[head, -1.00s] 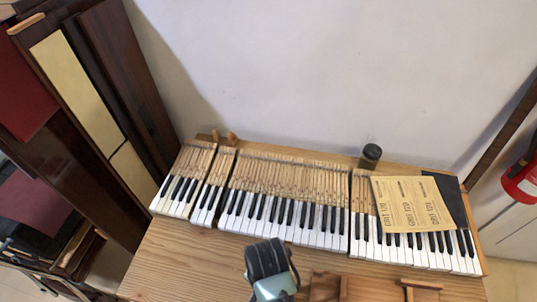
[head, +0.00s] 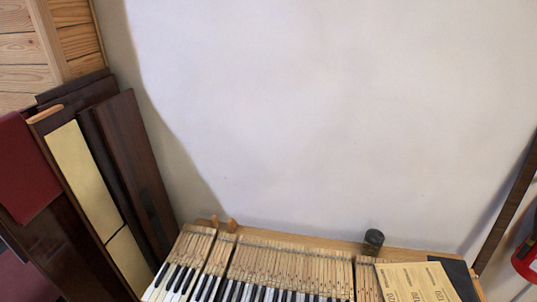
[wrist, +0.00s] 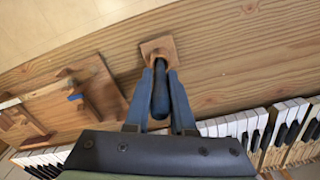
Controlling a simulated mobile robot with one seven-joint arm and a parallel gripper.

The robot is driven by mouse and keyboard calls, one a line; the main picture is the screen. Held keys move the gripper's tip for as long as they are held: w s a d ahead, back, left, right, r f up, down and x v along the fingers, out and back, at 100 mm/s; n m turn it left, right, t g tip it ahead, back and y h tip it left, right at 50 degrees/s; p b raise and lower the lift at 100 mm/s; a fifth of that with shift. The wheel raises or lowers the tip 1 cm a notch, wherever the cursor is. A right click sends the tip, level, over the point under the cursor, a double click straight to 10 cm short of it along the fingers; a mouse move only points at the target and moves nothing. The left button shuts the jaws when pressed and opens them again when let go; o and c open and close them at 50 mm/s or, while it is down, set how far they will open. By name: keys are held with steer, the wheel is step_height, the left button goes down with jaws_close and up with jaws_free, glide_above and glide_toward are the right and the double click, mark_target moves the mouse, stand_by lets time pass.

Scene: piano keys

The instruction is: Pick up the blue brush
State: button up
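The brush (wrist: 160,95) in the wrist view has a dark blue handle pointing toward the camera and a brown wooden, squarish end farther away. My gripper (wrist: 162,72) has two blue-grey fingers, one on each side of the handle. The fingertips come together at the wooden end and look shut on the brush. The wooden end appears over the table; I cannot tell whether it touches it. The head view shows neither the brush nor my gripper.
Piano keys (head: 285,265) lie along the wooden table (wrist: 235,60). Wooden parts (wrist: 60,105) lie left of the brush in the wrist view. In the head view, a dark jar (head: 373,242) stands behind the keys, sandpaper (head: 415,282) lies on them, and dark panels (head: 130,150) lean at left.

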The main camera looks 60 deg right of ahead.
jaws_close()
steer(key=shift+r, duration=0.1)
step_height(320, 180, up, 10)
steer(key=shift+f, duration=0.1)
steer(key=shift+o, duration=0.8)
jaws_free()
jaws_close()
